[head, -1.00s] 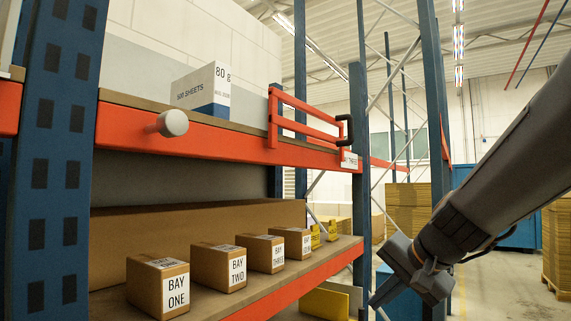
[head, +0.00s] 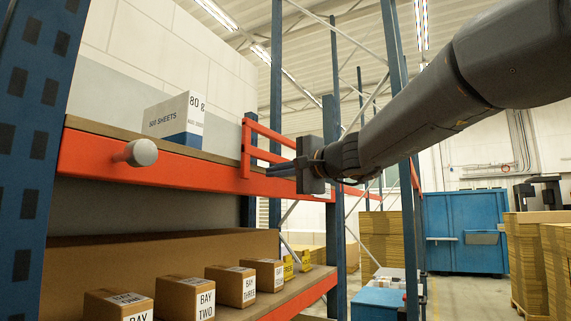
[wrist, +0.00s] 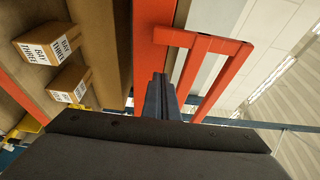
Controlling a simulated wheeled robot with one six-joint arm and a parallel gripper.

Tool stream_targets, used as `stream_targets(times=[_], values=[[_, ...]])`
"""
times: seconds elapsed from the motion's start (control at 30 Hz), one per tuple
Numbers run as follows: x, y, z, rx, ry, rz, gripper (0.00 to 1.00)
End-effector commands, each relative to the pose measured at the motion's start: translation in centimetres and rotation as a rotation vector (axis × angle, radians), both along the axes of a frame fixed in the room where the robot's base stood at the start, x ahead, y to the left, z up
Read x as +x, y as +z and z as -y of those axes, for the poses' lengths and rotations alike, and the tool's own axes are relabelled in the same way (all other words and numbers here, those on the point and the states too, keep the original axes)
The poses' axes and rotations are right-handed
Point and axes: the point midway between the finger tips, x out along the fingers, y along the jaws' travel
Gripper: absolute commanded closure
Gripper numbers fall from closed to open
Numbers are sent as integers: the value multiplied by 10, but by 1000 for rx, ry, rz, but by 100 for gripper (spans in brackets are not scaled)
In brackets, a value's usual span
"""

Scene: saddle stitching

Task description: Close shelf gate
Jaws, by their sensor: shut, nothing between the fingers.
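The red-orange shelf gate (head: 247,148), a frame of two rails, stands at the right end of the upper shelf beam (head: 190,172). Its far end and black handle are hidden behind my gripper. In the wrist view the gate (wrist: 205,43) shows its end post and rails beside the fingers. My gripper (head: 271,171) is shut and empty. It is in front of the gate, low near the beam, fingers pointing left; in the wrist view the shut fingers (wrist: 158,90) lie alongside the lower gate end. I cannot tell whether they touch it.
A round grey knob (head: 141,153) sticks out of the beam at left. A paper box (head: 177,119) stands on the upper shelf. Several labelled boxes, such as Bay Two (head: 186,297), stand on the lower shelf. Blue uprights flank the shelf.

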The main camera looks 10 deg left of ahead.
Motion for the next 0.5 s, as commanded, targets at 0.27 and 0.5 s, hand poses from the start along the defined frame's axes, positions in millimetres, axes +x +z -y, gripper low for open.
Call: stream_targets(times=[0.27, 0.5], values=[[14, 2, -30, 0, 1, 0, 100], [-10, 1, -37, 1, 0, -1, 100]])
